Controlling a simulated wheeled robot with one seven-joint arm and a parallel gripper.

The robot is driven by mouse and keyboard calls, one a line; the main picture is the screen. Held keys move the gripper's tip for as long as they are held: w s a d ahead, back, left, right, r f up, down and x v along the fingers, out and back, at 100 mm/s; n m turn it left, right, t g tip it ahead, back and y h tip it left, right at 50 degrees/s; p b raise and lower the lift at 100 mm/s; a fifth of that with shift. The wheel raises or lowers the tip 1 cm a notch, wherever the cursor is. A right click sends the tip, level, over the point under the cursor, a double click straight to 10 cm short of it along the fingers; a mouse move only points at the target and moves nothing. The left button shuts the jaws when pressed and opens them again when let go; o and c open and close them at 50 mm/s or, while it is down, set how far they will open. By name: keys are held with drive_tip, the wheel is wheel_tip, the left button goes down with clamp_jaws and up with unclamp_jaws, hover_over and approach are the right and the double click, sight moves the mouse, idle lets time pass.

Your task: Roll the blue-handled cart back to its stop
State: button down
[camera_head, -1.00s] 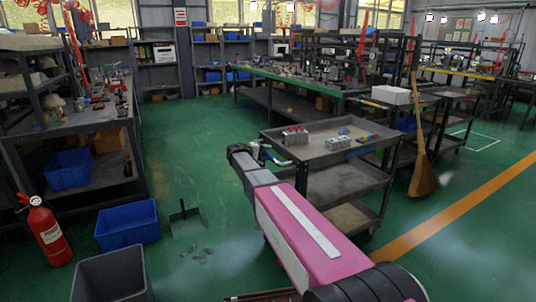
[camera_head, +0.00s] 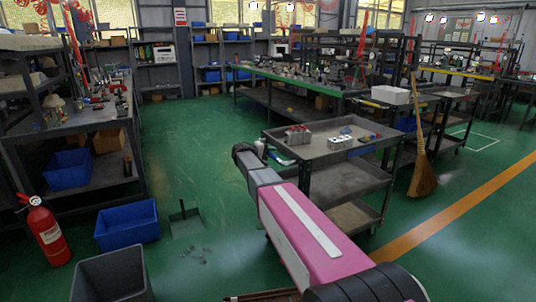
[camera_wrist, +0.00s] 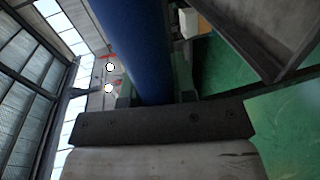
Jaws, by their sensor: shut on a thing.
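The cart (camera_head: 330,176) is a grey, several-tiered trolley right of the middle in the head view. Its blue handle (camera_wrist: 136,42) is a thick blue bar running up through the wrist view; in the head view my arm mostly hides that end of the cart. My gripper (camera_wrist: 155,88) is shut on the blue handle, with its dark palm close below the bar. In the head view my gripper (camera_head: 262,150) is at the cart's left end. I cannot make out the stop.
A broom (camera_head: 422,170) stands just right of the cart. A long green-topped bench (camera_head: 290,82) lies behind it. A blue bin (camera_head: 127,224), grey bin (camera_head: 112,277), dustpan (camera_head: 187,224) and fire extinguisher (camera_head: 44,233) stand at left. Green floor is open left of the cart.

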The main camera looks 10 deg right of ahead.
sight(324, 143)
drive_tip(key=r+x, duration=0.2)
drive_tip(key=x, duration=0.9)
drive_tip(key=r+x, duration=0.2)
drive_tip(key=x, duration=0.9)
drive_tip(key=d+r+x, duration=0.1)
drive_tip(key=r+x, duration=0.1)
drive_tip(key=x, duration=0.9)
drive_tip(key=shift+w+d+r, duration=0.2)
drive_tip(key=shift+w+r, duration=0.05)
drive_tip(key=shift+w, duration=0.05)
drive_tip(key=c, duration=0.9)
unclamp_jaws()
drive_tip(key=shift+d, duration=0.15)
drive_tip(key=v, duration=1.1)
